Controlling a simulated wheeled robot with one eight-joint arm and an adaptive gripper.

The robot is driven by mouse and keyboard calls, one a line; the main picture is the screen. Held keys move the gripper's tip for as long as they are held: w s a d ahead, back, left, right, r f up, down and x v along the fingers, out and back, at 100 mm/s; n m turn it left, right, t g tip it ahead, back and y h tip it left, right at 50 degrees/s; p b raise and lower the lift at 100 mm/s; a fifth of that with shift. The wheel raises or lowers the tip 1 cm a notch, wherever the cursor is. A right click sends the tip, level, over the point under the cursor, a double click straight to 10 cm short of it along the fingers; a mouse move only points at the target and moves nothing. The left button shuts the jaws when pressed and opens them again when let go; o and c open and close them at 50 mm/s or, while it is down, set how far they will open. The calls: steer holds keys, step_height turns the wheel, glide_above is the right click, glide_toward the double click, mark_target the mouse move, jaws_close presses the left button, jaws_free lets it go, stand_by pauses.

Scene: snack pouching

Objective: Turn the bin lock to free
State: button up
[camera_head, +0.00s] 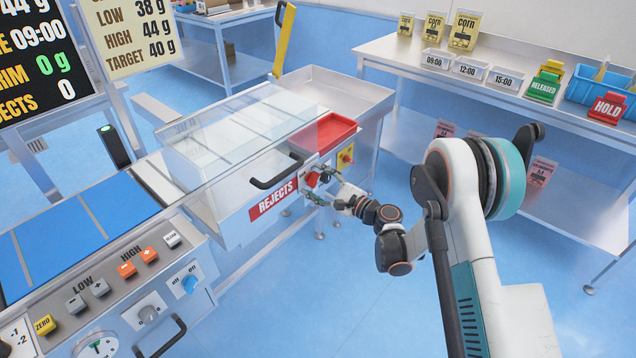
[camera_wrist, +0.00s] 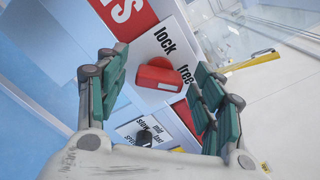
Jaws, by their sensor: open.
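The bin lock is a red knob (camera_wrist: 158,76) on a white plate (camera_wrist: 150,47) printed "lock" and "free". In the wrist view the knob's handle lies roughly across the picture, between my finger pads. In the head view the red knob (camera_head: 312,179) sits at the right end of the rejects bin front (camera_head: 272,197). My gripper (camera_head: 328,190) is open, its fingers around the knob with gaps visible. It also shows in the wrist view (camera_wrist: 158,88), with green pads left and right of the knob. I cannot tell which word the knob points to.
A black bin handle (camera_head: 277,171) sticks out left of the lock. A yellow plate with a red button (camera_head: 346,157) is just right. Below the lock, the wrist view shows a small black knob (camera_wrist: 143,136) on a speed plate. A steel table (camera_head: 400,50) stands behind.

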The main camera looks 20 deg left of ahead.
steer(key=v, duration=0.7)
steer(key=shift+d, duration=0.25)
stand_by(0.3)
